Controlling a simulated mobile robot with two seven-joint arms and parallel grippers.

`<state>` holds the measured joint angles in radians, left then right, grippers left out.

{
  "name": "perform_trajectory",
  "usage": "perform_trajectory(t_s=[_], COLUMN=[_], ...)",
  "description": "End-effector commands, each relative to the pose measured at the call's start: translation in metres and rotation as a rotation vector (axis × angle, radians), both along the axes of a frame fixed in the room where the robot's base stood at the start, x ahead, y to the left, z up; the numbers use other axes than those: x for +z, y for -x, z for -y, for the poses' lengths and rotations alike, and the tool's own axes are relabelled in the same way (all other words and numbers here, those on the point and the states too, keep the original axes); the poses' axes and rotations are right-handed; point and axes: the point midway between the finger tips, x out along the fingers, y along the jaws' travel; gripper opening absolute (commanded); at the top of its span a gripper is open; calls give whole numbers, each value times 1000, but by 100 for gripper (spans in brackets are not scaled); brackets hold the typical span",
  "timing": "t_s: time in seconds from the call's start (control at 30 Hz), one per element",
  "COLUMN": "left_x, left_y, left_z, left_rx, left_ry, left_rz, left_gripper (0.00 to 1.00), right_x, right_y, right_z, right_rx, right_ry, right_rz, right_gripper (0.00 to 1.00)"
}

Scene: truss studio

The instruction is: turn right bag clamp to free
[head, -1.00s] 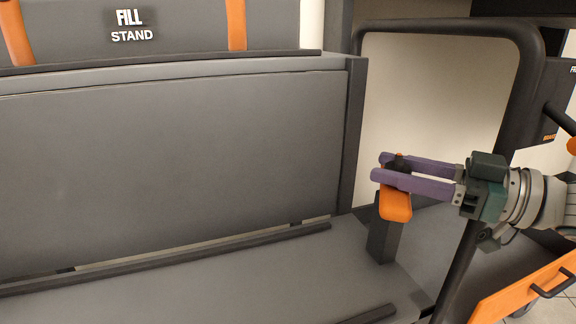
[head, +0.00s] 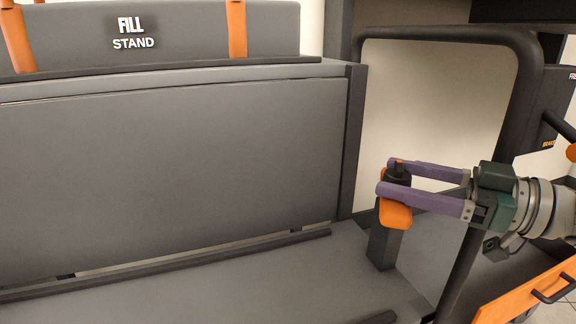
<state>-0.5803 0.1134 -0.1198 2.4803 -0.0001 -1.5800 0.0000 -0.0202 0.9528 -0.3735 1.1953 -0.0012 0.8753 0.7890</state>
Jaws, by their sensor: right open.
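The right bag clamp is an orange lever (head: 395,214) on a dark upright post (head: 383,248), right of the grey fill stand (head: 165,170). A dark knob with a small orange top shows above the lever. My right gripper (head: 384,176) comes in from the right with two purple fingers. Its fingers are open, one on the near side and one on the far side of the clamp's top. I cannot tell whether they touch it. The near finger hides part of the clamp. My left gripper is not in view.
An orange panel with a dark handle (head: 553,290) is at the lower right. A dark rail (head: 180,262) runs along the grey floor plate (head: 260,285), which is largely clear.

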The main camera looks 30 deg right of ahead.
Motion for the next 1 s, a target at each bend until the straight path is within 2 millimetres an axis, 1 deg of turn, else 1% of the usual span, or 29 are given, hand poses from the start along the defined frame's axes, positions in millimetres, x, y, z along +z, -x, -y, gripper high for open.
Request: perform_trajectory(t_s=[0.03,0.1,0.3,0.47,0.6,0.8,0.9,0.97,1.0], left_x=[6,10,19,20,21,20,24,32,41], left_y=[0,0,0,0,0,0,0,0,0], left_z=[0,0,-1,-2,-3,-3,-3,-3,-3], left_rx=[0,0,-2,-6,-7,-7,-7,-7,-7], left_ry=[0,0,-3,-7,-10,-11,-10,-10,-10], left_rz=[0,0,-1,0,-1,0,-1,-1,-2], left_gripper=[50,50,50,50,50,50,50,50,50], right_x=[2,2,2,1,1,1,3,7,12], right_y=[7,19,52,68,73,73,72,70,68], right_z=[5,14,37,49,52,52,50,47,44], right_rx=[-1,-3,-2,-2,-1,0,-4,-16,-28], right_ry=[2,3,3,3,2,2,2,4,5], right_rz=[-5,-6,-5,-1,1,1,-1,-9,-16], right_gripper=[75,75,75,75,75,75,64,57,53])
